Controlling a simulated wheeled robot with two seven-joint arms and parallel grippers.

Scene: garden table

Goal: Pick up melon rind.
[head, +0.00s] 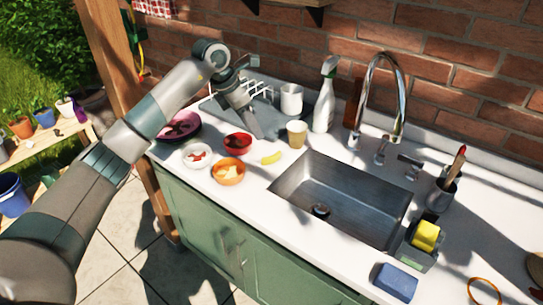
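A small yellow curved piece (270,158), which looks like the melon rind, lies on the white counter to the left of the sink. My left arm reaches over the counter from the left. Its gripper (258,131) points down, above and to the left of the yellow piece in the picture and apart from it. The fingers are small and in shade, so whether they are open or shut does not show. My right gripper is out of view.
Around the rind stand a red bowl (237,144), an orange bowl (229,173), a white bowl (197,157) and a tan cup (297,134).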

